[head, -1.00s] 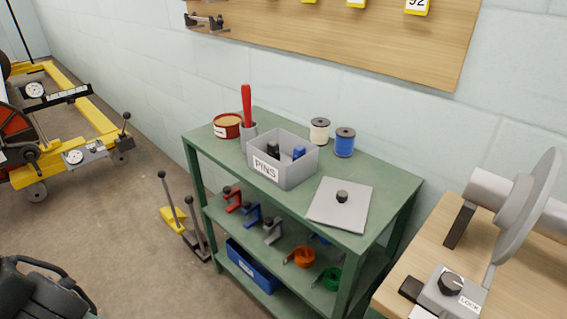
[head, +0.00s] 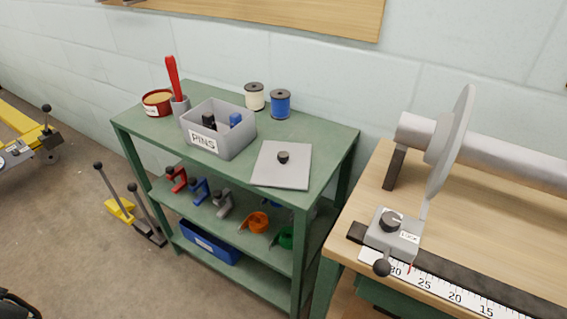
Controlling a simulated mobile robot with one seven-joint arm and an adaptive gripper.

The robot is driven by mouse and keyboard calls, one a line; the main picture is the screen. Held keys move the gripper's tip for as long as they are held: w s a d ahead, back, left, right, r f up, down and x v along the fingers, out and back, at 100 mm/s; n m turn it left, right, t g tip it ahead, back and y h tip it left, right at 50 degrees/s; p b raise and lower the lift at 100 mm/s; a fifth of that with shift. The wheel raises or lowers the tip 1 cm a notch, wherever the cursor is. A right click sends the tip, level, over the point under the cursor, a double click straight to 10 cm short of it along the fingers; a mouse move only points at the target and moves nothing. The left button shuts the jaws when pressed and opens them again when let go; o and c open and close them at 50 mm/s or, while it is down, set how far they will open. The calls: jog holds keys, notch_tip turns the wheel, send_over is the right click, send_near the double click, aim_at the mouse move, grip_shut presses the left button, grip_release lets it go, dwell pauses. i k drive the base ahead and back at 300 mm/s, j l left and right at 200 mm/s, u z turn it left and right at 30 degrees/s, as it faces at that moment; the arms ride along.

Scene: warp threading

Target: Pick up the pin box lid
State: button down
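The pin box lid (head: 284,172) is a flat grey square plate with a black round knob in its middle. It lies flat on the green shelf top, near its right front corner. The open grey pin box (head: 219,143), labelled PINS, stands just left of the lid, with black and blue pieces inside. The lid and box are apart. My gripper does not show clearly; only a dark part sits at the bottom left edge, and I cannot tell what it is.
On the green shelf (head: 330,142), a red tin (head: 157,103), a red-handled tool (head: 173,80), a white spool (head: 254,97) and a blue spool (head: 281,104) stand behind the box. A wooden bench (head: 470,200) with a disc and lock block is at right.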

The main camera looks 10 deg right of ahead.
aim_at(282, 165)
jog(key=i+z, duration=0.2)
jog(key=z, duration=0.2)
jog(key=i+z, duration=0.2)
jog(key=z, duration=0.2)
jog(key=i+z, duration=0.2)
jog(key=z, duration=0.2)
